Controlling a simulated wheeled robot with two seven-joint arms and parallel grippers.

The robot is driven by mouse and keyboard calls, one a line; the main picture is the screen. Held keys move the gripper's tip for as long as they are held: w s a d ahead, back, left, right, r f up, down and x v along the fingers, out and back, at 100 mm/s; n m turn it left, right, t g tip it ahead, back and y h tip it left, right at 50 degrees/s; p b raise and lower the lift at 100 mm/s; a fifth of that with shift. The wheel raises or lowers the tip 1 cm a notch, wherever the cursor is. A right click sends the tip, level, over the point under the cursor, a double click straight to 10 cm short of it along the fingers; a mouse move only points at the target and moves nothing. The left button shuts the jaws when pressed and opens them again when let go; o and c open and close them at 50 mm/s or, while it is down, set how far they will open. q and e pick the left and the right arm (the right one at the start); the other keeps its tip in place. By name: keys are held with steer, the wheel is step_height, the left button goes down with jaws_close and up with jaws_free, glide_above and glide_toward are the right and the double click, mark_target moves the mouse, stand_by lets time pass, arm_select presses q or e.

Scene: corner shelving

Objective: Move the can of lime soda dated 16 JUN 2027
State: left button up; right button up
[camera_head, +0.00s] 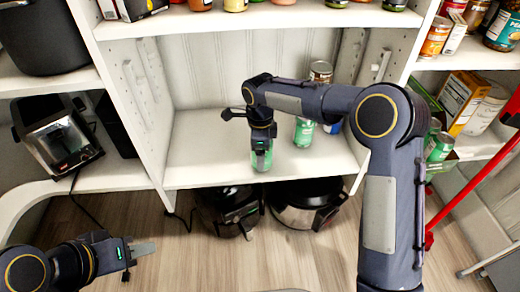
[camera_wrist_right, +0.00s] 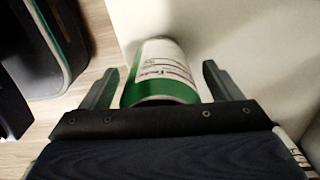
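A green can (camera_head: 261,160) stands near the front edge of the middle shelf. My right gripper (camera_head: 262,147) points down over it. In the right wrist view the green and white can (camera_wrist_right: 160,75) lies between the open fingers of my right gripper (camera_wrist_right: 162,85), with a gap at the right finger. Another green can (camera_head: 304,132) stands farther right on this shelf. No date is readable on either can. My left gripper (camera_head: 143,250) is low at the left, away from the shelf, with nothing visible in it; its fingers overlap side-on.
A can with a brown and white label (camera_head: 320,71) shows behind my right arm, and a blue item (camera_head: 332,127) is partly hidden. A green can (camera_head: 439,147) is on the right shelving. Two dark appliances sit below the shelf. The shelf's left part is clear.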

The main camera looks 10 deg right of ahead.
step_height(320, 180, up, 8)
steer(key=p, duration=0.3)
steer(key=shift+f+p, duration=0.1)
steer(key=shift+p, duration=0.2)
stand_by(0.4)
